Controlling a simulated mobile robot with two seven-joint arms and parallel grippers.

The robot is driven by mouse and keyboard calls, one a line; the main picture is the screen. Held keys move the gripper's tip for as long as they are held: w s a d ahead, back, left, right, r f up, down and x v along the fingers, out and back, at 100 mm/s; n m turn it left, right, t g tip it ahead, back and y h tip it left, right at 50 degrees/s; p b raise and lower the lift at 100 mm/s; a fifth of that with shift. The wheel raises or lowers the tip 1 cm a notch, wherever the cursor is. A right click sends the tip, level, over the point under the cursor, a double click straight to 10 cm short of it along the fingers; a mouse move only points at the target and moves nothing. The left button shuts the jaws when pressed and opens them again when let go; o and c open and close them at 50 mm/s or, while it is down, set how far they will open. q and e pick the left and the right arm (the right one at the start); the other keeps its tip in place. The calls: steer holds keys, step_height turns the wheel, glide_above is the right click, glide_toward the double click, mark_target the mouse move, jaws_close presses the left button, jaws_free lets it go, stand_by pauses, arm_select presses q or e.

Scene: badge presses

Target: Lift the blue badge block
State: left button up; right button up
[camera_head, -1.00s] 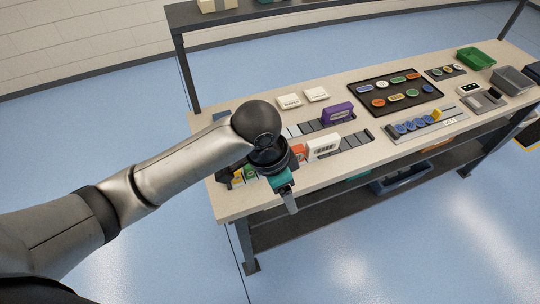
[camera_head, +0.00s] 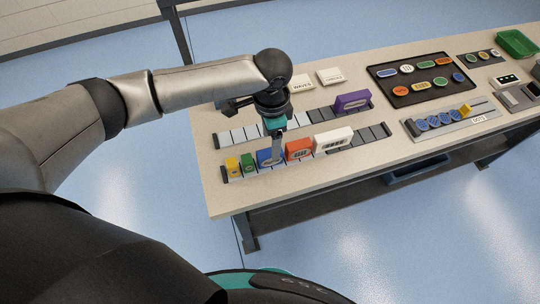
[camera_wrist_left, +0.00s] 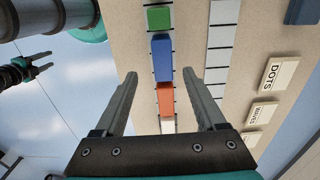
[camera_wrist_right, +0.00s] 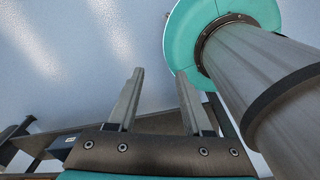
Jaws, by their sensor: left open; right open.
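The blue badge block (camera_head: 264,158) stands in the front slotted rack, between a green block (camera_head: 247,163) and an orange block (camera_head: 299,149). My left gripper (camera_head: 278,160) points down over the rack beside the blue block and partly covers it. In the left wrist view my open left gripper (camera_wrist_left: 160,74) has the blue block (camera_wrist_left: 162,58) just past its fingertips and the orange block (camera_wrist_left: 165,98) between its fingers. Nothing is held. My right gripper (camera_wrist_right: 160,72) is open and empty, away from the table over the floor.
A yellow block (camera_head: 232,166) and a white block (camera_head: 333,140) share the front rack. A purple block (camera_head: 352,101) stands in the rear rack. White label cards (camera_head: 331,77) lie behind. A black tray (camera_head: 409,97) of badges and a grey press stand (camera_head: 450,123) lie right.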

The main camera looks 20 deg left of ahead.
mark_target(270, 152)
arm_select(q)
step_height(270, 152, down, 2)
steer(key=shift+a+f, duration=0.1)
step_height(270, 152, down, 4)
steer(key=shift+w+a+f+b, duration=0.1)
steer(key=shift+f+b, duration=0.05)
steer(key=shift+b, duration=0.2)
arm_select(e)
steer(key=shift+w+a+f, duration=0.1)
steer(key=shift+w+f, duration=0.1)
steer(key=shift+w, duration=0.3)
steer(key=shift+w+f, duration=0.15)
steer(key=shift+w, duration=0.3)
steer(key=shift+s, duration=0.1)
arm_select(q)
steer(key=shift+c, duration=1.4)
jaws_close()
arm_select(e)
steer(key=shift+s, duration=0.15)
